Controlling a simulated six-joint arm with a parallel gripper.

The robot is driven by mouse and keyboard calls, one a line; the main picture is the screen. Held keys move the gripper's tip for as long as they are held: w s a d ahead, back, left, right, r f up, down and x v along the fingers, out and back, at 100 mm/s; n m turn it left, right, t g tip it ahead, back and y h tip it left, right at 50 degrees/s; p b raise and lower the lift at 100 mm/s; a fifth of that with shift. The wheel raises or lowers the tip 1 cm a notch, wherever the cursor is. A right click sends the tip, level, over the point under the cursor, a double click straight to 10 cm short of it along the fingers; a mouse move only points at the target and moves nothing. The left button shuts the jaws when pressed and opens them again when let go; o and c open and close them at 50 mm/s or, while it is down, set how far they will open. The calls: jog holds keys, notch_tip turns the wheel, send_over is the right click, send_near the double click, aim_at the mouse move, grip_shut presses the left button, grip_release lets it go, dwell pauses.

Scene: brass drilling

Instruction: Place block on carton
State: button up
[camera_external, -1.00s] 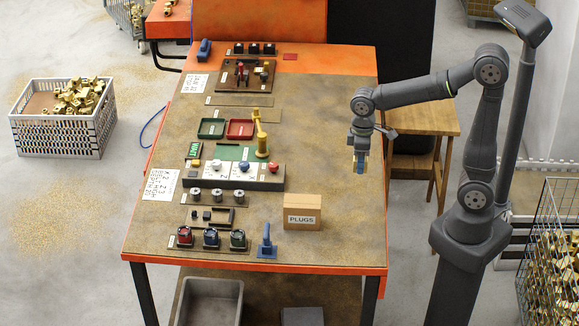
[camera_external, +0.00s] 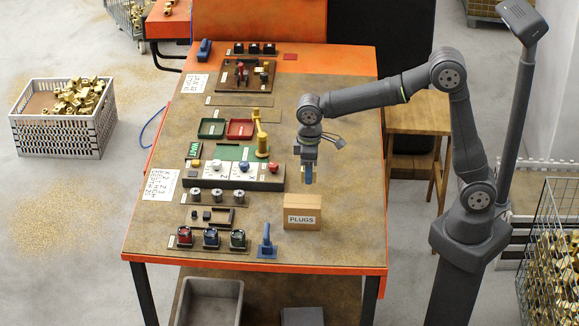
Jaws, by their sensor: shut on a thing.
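The carton (camera_external: 303,225), a brown box with a white PLUGS label, stands upright and closed on the right front part of the table. My gripper (camera_external: 308,180) points down just above and behind the carton's top in the picture, apart from it. It is shut on a small block, which is mostly hidden between the fingers. Only a bit of blue and tan shows there, so its shape and true colour are hard to tell.
A row of knobs on a dark panel (camera_external: 225,177) lies left of my gripper. A blue handle (camera_external: 266,240) stands left of the carton. A yellow lever post (camera_external: 262,147) rises behind. The table surface (camera_external: 350,200) right of the carton is clear.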

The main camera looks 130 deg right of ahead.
aim_at(303, 201)
jog(key=w+f, duration=0.1)
jog(key=w+a+f, duration=0.1)
jog(key=w, duration=0.1)
jog(key=shift+w, duration=0.15)
jog(key=shift+f, duration=1.95)
jog(key=shift+f, duration=0.1)
jog(key=o, duration=1.4)
jog(key=shift+f, duration=0.1)
jog(key=shift+o, duration=0.2)
notch_tip(303, 201, up, 12)
jog(key=shift+r, duration=0.2)
jog(key=shift+f, duration=0.1)
